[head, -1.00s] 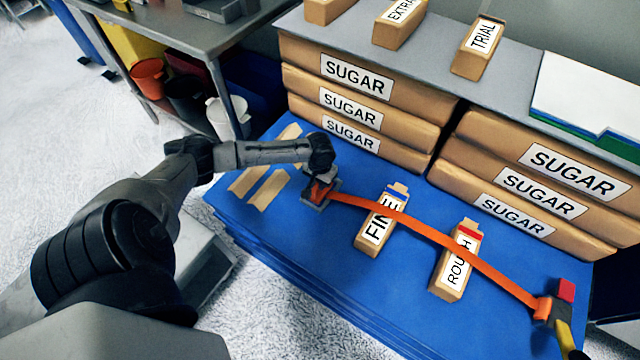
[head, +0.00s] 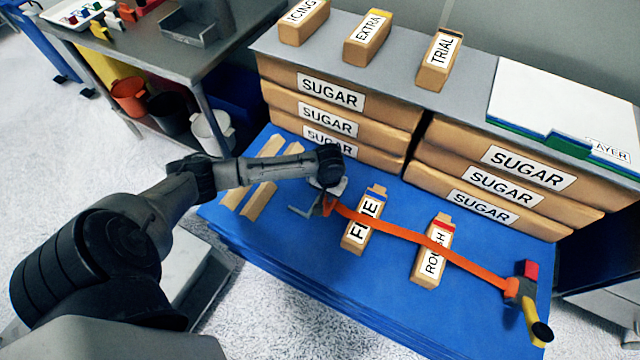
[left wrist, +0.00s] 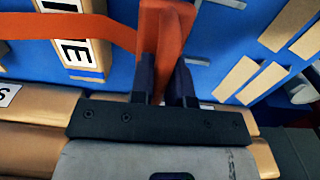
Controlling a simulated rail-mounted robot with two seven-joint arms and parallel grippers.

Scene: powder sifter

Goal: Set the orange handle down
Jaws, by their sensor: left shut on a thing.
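My left gripper (head: 327,200) is shut on the orange handle (left wrist: 170,28), which shows between its dark fingers (left wrist: 163,78) in the left wrist view. In the head view the handle is small and partly hidden by my gripper, low over the blue table top (head: 300,262). I cannot tell whether it touches the table. An orange strap (head: 420,238) runs from it to the right, past the FINE and ROUGH packets, to a yellow-handled piece (head: 530,315) with a red block. My right gripper is not in view.
Wooden strips (head: 262,185) lie at left. Stacked sugar bags (head: 330,92) line the back. Bare blue surface lies in front of the gripper.

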